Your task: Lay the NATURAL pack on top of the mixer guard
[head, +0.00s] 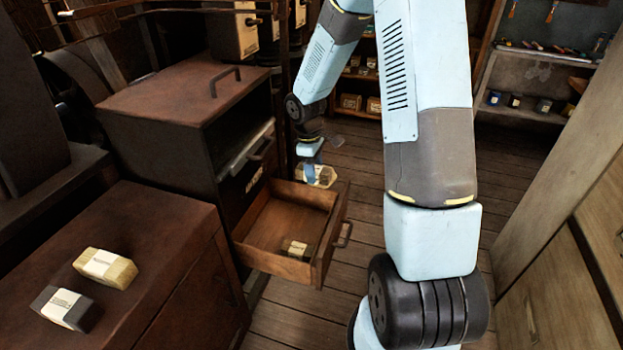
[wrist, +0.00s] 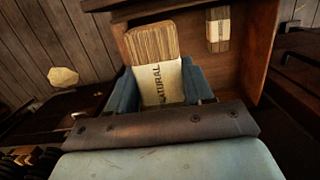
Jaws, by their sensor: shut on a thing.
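The NATURAL pack (wrist: 155,60) is a tan, wood-coloured block with a cream paper band reading NATURAL. My gripper (wrist: 160,88) is shut on it, with a blue finger on each side of the band. In the head view, the pack (head: 322,175) hangs from my gripper (head: 312,172) above the far end of an open drawer. A brown metal housing (head: 165,95) with a bar handle on its flat top stands to the left; it may be the mixer guard, but I read no label naming it. Its top is clear apart from the handle.
The open wooden drawer (head: 262,232) holds a small banded pack (head: 297,249). A yellowish pack (head: 105,267) and a dark grey pack (head: 65,308) lie on the brown cabinet (head: 165,225) at front left. Shelves stand behind; plank floor is free right of the drawer.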

